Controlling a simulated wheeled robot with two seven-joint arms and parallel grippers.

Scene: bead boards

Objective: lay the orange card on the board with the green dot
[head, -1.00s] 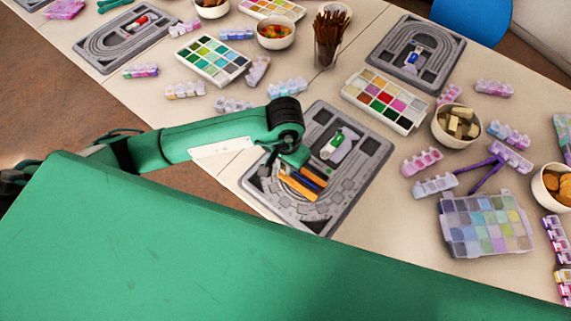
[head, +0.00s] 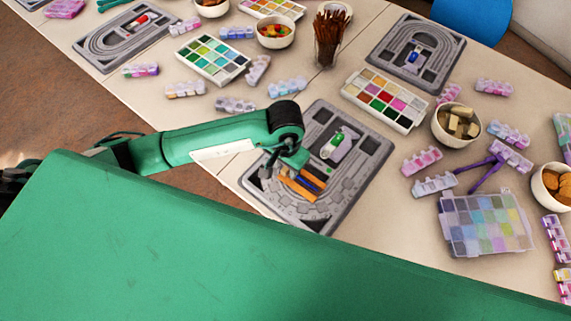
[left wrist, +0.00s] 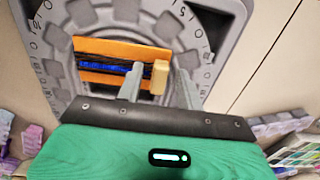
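The board with the green dot (head: 354,190) is the grey one in the middle of the head view; its green mark (head: 336,139) sits on a pale piece. The orange card (head: 297,188) lies at the board's near end, inside the curved grooves. In the left wrist view the card (left wrist: 122,48) shows orange bands, a dark middle with a blue bar, and a tan tab (left wrist: 158,78) at its right. My left gripper (left wrist: 157,88) is low over the card. Its fingers stand apart on either side of the tab, with gaps showing. My right gripper is not in view.
A board with a red mark (head: 118,42) lies far left and one with a blue mark (head: 436,72) far right. A paint tray (head: 384,100), a bowl of blocks (head: 456,126) and a cup of sticks (head: 327,52) stand around the middle board.

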